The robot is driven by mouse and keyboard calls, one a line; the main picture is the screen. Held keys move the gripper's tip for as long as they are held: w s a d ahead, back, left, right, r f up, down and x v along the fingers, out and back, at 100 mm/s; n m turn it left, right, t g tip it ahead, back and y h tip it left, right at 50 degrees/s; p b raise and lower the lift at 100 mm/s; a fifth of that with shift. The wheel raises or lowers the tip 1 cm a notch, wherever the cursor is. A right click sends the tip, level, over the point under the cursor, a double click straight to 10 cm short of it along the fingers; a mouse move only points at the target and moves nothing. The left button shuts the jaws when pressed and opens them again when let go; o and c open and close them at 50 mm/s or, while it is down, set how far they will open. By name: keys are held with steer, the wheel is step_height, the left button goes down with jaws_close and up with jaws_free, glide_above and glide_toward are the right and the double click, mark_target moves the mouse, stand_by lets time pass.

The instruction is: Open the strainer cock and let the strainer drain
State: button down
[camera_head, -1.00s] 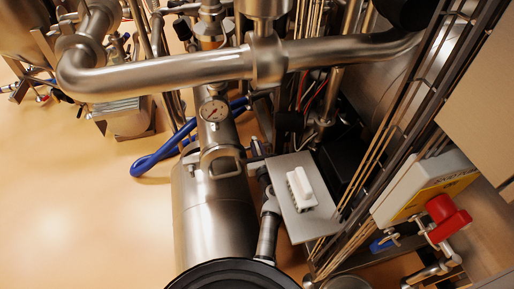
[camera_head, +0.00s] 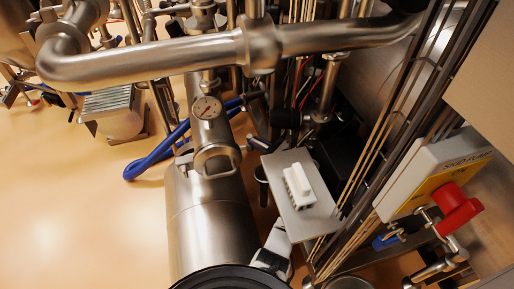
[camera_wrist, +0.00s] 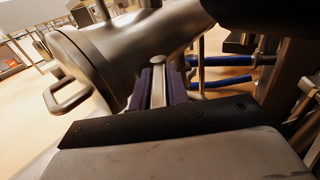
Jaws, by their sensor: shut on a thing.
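In the wrist view my gripper (camera_wrist: 158,78) has its dark purple fingers closed on both sides of a slim pale metal bar with a rounded end, which looks like the strainer cock's lever (camera_wrist: 157,92). The bar stands in front of a steel body with a round end and loop handle, which looks like the strainer (camera_wrist: 115,45). My fingers and the lever cannot be made out there. The cock's body and outlet are hidden, and no flow shows.
A thick steel pipe (camera_head: 150,63) crosses overhead. A blue hose (camera_head: 155,158) runs behind. A flat metal plate with a white block (camera_head: 298,187) and a red switch knob (camera_head: 457,208) stand to the right.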

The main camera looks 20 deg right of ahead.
steer(key=shift+w+d+n+g+y+b, duration=0.1)
steer(key=shift+w+n+g+y+b, duration=0.1)
steer(key=shift+n+g+y+b, duration=0.3)
steer(key=shift+y, duration=0.4)
steer(key=c, duration=1.4)
jaws_free()
steer(key=shift+o, duration=0.2)
steer(key=shift+s+h+p, duration=0.1)
steer(key=shift+h+p, duration=0.2)
